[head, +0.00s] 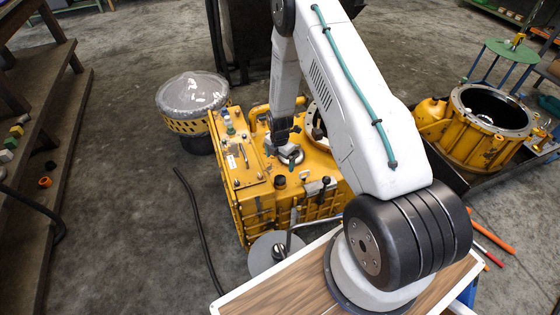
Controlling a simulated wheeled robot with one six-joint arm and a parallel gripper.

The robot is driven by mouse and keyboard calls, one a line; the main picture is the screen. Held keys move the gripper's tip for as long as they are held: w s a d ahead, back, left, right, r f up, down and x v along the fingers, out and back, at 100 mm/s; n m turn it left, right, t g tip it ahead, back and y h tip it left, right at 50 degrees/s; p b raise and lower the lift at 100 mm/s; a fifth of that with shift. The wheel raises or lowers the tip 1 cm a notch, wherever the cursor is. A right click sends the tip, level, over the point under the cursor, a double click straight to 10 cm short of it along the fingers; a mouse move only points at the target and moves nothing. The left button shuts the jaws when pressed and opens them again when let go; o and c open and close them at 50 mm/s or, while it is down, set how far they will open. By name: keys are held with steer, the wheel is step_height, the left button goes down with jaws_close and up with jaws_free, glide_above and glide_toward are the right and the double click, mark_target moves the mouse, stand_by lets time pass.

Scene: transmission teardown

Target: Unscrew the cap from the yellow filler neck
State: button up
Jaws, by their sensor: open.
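A yellow transmission housing (320,166) stands on the floor in the middle of the head view. My gripper (287,150) points down over its top, close above a grey round fitting (291,156). The jaws are open; the fingertips are small and partly hidden, so I cannot tell whether they touch the fitting or surround it. A short dark round cap (280,181) stands on the housing in front of the gripper. I cannot tell which of these pieces is the filler neck's cap. My arm hides the right part of the housing.
A yellow drum with a clear cover (193,97) stands behind left. An open yellow bell housing (490,110) lies in a dark tray at right. A grey disc (275,252) is in front of the housing. A black hose (198,225) lies on clear floor left.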

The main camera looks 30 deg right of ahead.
mark_target(280, 179)
steer(key=shift+s+f, duration=0.15)
steer(key=shift+f, duration=5.85)
steer(key=c, duration=1.9)
steer(key=shift+c, duration=0.4)
steer(key=shift+r, duration=0.1)
steer(key=shift+r, duration=1.95)
